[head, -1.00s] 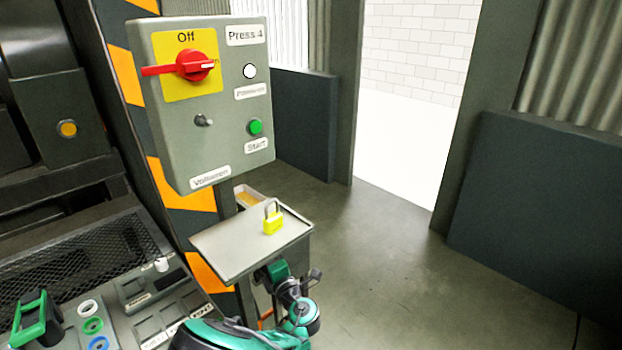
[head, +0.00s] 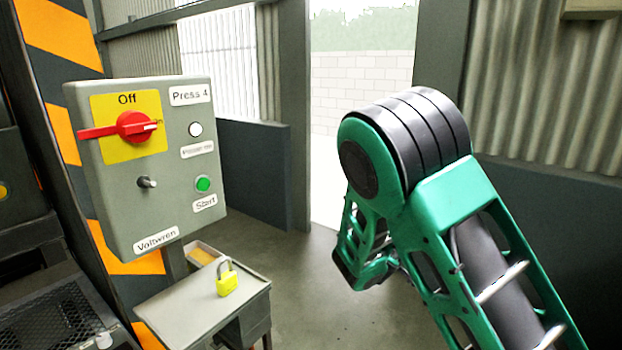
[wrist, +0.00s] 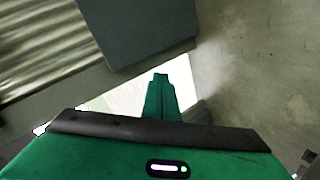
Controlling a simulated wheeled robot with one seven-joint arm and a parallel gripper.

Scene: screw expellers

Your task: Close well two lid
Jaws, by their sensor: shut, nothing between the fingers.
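My gripper (wrist: 160,79) shows in the wrist view as green fingers pressed together, with nothing between them. It points over open floor and the bright doorway, clear of any object. In the head view my green and black arm rises at the right, and its fingertips cannot be made out. No well or lid can be recognised in either current view.
A grey control box (head: 150,200) with a red switch (head: 135,127) stands at the left. Below it a small table (head: 190,308) carries a yellow padlock (head: 227,284). Black mesh (head: 55,325) is at lower left. The concrete floor (head: 310,290) around the doorway is clear.

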